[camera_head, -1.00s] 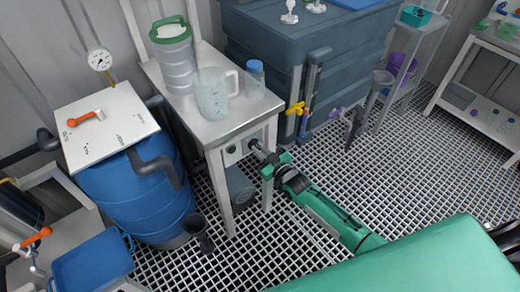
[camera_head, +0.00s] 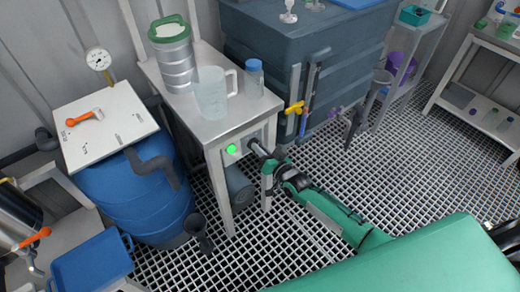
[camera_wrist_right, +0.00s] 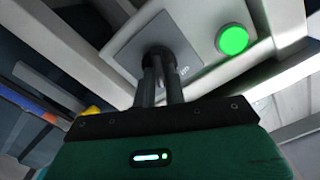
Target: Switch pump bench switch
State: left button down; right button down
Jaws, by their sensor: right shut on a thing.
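The pump bench (camera_head: 215,128) is a pale table at the middle left, with a switch panel on its front apron. My right gripper (camera_head: 256,147) reaches this panel from the lower right. In the right wrist view, its two dark fingers (camera_wrist_right: 161,75) are shut on the switch knob (camera_wrist_right: 157,52), in front of a square grey plate (camera_wrist_right: 150,38). The fingers hide most of the knob, so its exact angle is unclear. A round green lamp (camera_head: 231,149) beside it is lit, and it also glows in the right wrist view (camera_wrist_right: 233,40). My left gripper is not in view.
A clear jug (camera_head: 211,93), a green-lidded canister (camera_head: 173,57) and a blue-capped bottle (camera_head: 254,78) stand on the bench. A blue barrel (camera_head: 135,200) is to its left. A large grey tank (camera_head: 270,50) stands behind. The grated floor (camera_head: 420,165) is open at right.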

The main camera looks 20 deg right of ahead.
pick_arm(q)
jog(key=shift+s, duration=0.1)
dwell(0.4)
pick_arm(e)
jog(key=c, duration=1.5)
grip_release()
jog(key=shift+o, duration=0.2)
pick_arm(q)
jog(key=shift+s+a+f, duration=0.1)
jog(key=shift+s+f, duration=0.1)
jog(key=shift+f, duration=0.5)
pick_arm(e)
jog(key=v, duration=1.3)
jog(key=shift+s, duration=0.4)
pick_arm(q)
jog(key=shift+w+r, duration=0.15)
pick_arm(e)
jog(key=shift+d, duration=0.1)
